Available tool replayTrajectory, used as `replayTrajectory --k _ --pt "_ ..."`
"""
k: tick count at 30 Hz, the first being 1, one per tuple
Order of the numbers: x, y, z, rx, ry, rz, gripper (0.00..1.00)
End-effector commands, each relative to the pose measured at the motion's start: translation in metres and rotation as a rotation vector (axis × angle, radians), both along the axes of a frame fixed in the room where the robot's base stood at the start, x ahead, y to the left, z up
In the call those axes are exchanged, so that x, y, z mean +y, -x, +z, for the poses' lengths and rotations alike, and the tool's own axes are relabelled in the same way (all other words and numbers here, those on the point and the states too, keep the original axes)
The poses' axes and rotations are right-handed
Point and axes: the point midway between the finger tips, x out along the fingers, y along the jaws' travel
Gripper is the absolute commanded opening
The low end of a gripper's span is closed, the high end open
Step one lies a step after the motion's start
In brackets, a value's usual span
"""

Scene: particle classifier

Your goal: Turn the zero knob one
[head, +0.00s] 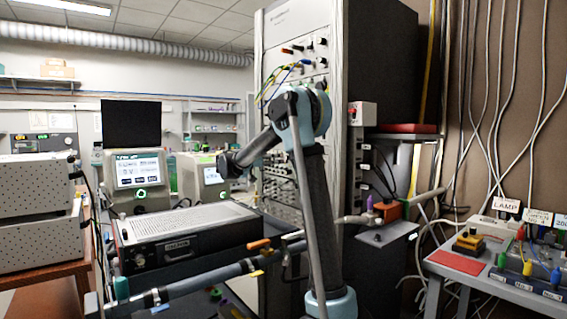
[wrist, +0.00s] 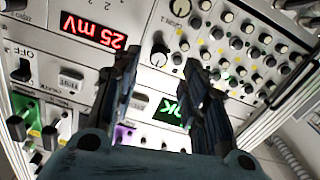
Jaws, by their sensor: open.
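In the wrist view my gripper (wrist: 158,66) is open, its two dark fingers pointing at an instrument panel (wrist: 80,65). A black knob (wrist: 160,49) with a pale pointer shows between and just beyond the fingertips. Nothing is visibly held, and I cannot tell whether a finger touches the knob. Another black knob (wrist: 21,70) is at the left near the word OFF. A round dial (wrist: 180,7) is at the top. I cannot read a label that marks any of them as zero knob one. In the head view my gripper is not clearly seen.
In the wrist view, a red display (wrist: 94,29) reads 25 mV upside down, and a green display (wrist: 171,111) is partly behind a finger. Rows of small knobs (wrist: 240,55) are at the right. In the head view, a tall rack (head: 297,20) stands behind my arm, with cables (head: 270,83) hanging from it.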

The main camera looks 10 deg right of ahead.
Motion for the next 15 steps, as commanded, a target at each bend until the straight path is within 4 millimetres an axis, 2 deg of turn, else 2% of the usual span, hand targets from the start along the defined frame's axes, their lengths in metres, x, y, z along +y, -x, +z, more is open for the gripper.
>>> replayTrajectory --k 3,7,15 --pt "-0.018 -0.010 0.000 0.000 0.000 -0.003 0.41" --pt "-0.032 -0.018 0.000 0.000 0.000 -0.002 0.41" --pt "-0.044 -0.025 0.000 0.000 0.000 0.000 0.41"
